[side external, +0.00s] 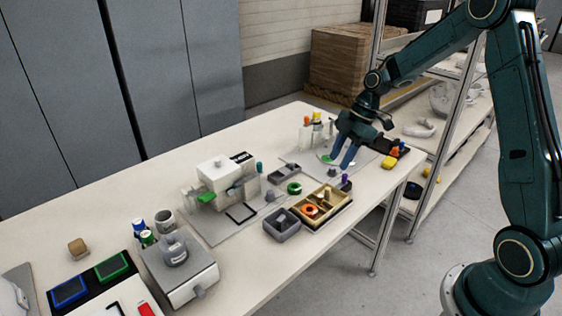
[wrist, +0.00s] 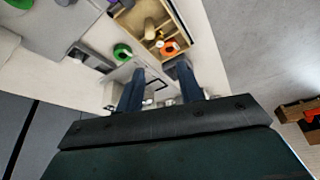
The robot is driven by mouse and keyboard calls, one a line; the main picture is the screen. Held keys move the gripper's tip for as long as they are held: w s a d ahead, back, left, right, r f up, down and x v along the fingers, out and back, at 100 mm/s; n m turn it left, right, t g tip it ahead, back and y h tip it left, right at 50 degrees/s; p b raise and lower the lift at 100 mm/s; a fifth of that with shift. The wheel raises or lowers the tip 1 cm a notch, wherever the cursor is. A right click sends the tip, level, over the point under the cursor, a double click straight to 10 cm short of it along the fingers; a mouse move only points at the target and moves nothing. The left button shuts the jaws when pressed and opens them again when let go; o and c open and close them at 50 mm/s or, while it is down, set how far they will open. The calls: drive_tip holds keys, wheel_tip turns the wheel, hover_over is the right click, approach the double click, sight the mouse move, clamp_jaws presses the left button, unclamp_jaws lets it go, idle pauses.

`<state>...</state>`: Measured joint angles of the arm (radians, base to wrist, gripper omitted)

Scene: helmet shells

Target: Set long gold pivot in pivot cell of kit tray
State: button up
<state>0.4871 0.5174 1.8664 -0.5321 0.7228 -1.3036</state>
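The kit tray (side external: 348,204) is a tan, divided box near the table's front edge. An orange ring (side external: 311,210) lies in one compartment. The tray also shows at the top of the wrist view (wrist: 187,30), with a gold-tan cylindrical piece (wrist: 150,28) inside it; I cannot tell whether this is the long gold pivot. The pivot cell cannot be told apart clearly. My gripper (side external: 342,165) points down over the table, behind and right of the tray in the side view. Its two blue fingers stand apart in the wrist view (wrist: 160,67), with nothing visibly held between them.
A grey bin (side external: 282,226) stands left of the tray, and a green ring (side external: 294,188) lies behind it. A small purple-topped item (side external: 346,181) is by the tray's far corner. A white machine (side external: 216,178) stands further left. A metal shelf post (side external: 452,125) rises beyond the table's right end.

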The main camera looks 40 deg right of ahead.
idle(0.6)
drive_tip(key=s+a+r+m+h, duration=0.25)
drive_tip(key=s+a+r, duration=0.2)
drive_tip(key=r, duration=0.35)
drive_tip(key=s+a+r+m+t, duration=0.1)
drive_tip(key=s+a+r+m, duration=0.1)
drive_tip(key=s, duration=0.5)
drive_tip(key=s+a+r+m+t+h, duration=0.1)
drive_tip(key=s+a+r+m, duration=0.1)
drive_tip(key=s+m, duration=0.3)
drive_tip(key=s+a+r+m+t, duration=0.2)
drive_tip(key=s+r+m, duration=0.2)
drive_tip(key=s, duration=0.4)
drive_tip(key=shift+s+r, duration=0.3)
drive_tip(key=shift+s, duration=0.05)
drive_tip(key=shift+h, duration=0.25)
